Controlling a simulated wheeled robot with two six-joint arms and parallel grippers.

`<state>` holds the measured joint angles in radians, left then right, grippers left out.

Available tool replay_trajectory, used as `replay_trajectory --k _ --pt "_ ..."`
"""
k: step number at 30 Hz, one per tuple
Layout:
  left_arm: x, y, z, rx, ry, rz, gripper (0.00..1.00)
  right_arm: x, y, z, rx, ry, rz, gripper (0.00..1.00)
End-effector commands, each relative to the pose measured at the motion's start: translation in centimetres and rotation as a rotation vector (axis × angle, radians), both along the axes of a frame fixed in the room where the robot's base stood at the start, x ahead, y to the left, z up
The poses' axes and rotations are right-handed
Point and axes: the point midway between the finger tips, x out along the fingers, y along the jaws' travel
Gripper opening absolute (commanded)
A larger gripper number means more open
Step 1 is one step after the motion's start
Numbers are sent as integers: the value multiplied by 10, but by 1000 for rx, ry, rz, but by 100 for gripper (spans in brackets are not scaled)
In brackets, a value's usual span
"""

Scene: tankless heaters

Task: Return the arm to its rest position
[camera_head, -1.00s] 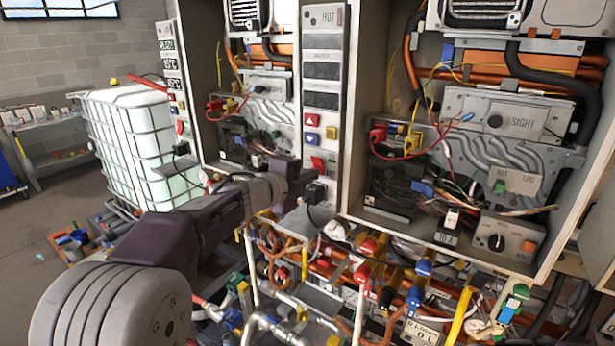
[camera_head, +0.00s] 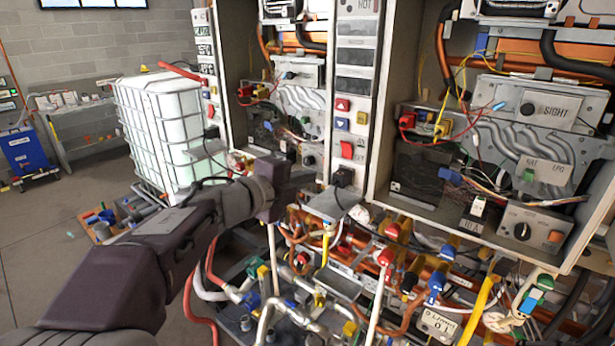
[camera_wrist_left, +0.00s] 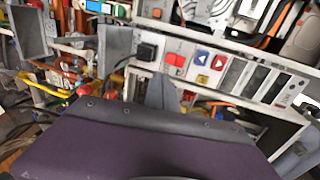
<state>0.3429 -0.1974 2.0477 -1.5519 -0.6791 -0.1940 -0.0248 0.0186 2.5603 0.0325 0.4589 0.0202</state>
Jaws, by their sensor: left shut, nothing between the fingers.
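My left arm (camera_head: 170,238) comes in from the lower left of the head view, dark purple and grey. It reaches up to the wrist, in front of the heater cabinets. The left gripper (camera_head: 291,181) is at the far end of this arm, its fingers small and mostly hidden there. In the left wrist view the grey fingers (camera_wrist_left: 162,93) stick out together beyond the dark wrist housing, shut and empty. A cabinet panel with coloured buttons lies beyond them. My right gripper is in neither view.
Open heater cabinets (camera_head: 377,110) stand ahead and right. Pipes and coloured valves (camera_head: 385,258) crowd the space below them. A white caged tank (camera_head: 160,130) stands behind the arm. Open floor (camera_head: 50,230) lies at the left, with a blue cart (camera_head: 24,150) farther back.

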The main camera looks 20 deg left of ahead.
Motion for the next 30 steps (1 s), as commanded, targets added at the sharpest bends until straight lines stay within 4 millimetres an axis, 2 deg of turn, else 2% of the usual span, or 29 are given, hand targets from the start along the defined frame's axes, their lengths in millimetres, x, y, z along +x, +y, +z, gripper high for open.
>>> replay_trajectory --k 5,8,10,11,13,14,15,16,18,21,24,25,27,30 --pt "0 0 0 -1 0 0 0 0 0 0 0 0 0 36" --pt "6 5 -9 -73 25 55 0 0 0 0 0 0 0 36" --pt "16 18 -33 -224 88 179 0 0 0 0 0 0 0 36" --pt "19 25 -51 -310 136 257 0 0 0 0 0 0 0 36" --pt "14 44 -112 -519 296 481 0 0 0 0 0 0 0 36" --pt "6 49 -139 -594 368 575 0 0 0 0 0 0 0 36" --pt "-9 53 -173 -677 466 693 0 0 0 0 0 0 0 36" --pt "-22 53 -198 -730 539 777 0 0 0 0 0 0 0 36" --pt "-60 49 -251 -830 707 966 0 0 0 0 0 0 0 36" --pt "-119 33 -305 -919 922 1200 0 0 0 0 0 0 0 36" --pt "-169 15 -335 -963 1085 1375 0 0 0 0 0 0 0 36" --pt "-181 11 -340 -971 1122 1414 0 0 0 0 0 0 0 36" --pt "-200 2 -348 -984 1184 1481 0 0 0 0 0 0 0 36" --pt "-212 -3 -352 -992 1222 1523 0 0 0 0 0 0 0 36"
